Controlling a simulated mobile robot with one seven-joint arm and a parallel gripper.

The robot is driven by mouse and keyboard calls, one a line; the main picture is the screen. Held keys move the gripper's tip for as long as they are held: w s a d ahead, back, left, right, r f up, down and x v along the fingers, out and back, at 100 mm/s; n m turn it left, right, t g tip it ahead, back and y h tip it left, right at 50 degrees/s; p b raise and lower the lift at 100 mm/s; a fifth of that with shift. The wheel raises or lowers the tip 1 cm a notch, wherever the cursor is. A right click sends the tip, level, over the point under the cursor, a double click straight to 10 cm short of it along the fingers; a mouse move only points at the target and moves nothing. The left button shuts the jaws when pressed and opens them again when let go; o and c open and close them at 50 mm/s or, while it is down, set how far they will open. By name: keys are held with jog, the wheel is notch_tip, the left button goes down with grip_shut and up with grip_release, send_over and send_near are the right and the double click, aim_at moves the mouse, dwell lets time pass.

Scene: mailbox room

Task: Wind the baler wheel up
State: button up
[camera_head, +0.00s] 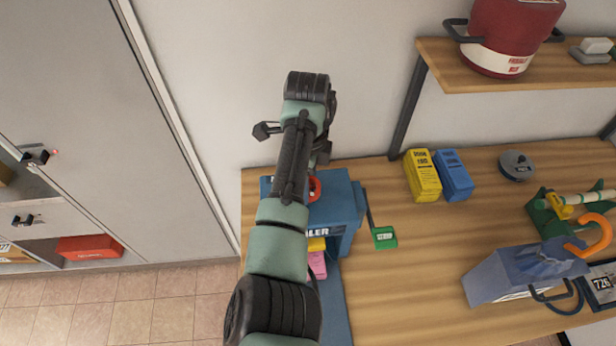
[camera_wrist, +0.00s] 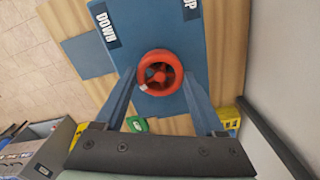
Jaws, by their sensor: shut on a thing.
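The blue baler (camera_head: 342,208) stands at the left end of the wooden table, with part of its name label showing. Its red wheel (camera_head: 314,188) is mostly hidden behind my arm in the head view. In the wrist view the red wheel (camera_wrist: 148,86) sits between the two fingers of my gripper (camera_wrist: 160,78), which is shut on its rim. The baler top (camera_wrist: 140,22) carries a DOWN label (camera_wrist: 107,30) on the left and an UP label (camera_wrist: 190,8) on the right. Yellow and pink blocks (camera_head: 317,264) show inside the baler's front, partly hidden by my arm.
A green tag (camera_head: 384,238) lies right of the baler. Yellow (camera_head: 422,176) and blue (camera_head: 453,175) boxes stand farther right. A shelf (camera_head: 505,75) with a red pot (camera_head: 508,38) hangs above. A grey cabinet (camera_head: 110,110) stands left.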

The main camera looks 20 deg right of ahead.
jog(key=n+p, duration=0.1)
jog(key=n, duration=0.3)
jog(key=shift+w+r+n, duration=0.1)
jog(key=shift+n, duration=0.2)
jog(key=n+p, duration=0.1)
jog(key=n, duration=0.4)
jog(key=n+p, duration=0.1)
jog(key=n, duration=0.4)
jog(key=shift+n, duration=0.4)
jog(key=n, duration=0.5)
jog(key=shift+n+p, duration=0.3)
jog(key=shift+p, duration=0.05)
jog(key=n, duration=0.5)
jog(key=shift+a, duration=0.1)
jog(key=n, duration=0.5)
jog(key=shift+n+p, duration=0.35)
jog(key=shift+n, duration=0.05)
jog(key=n, duration=0.5)
jog(key=shift+n, duration=2.5)
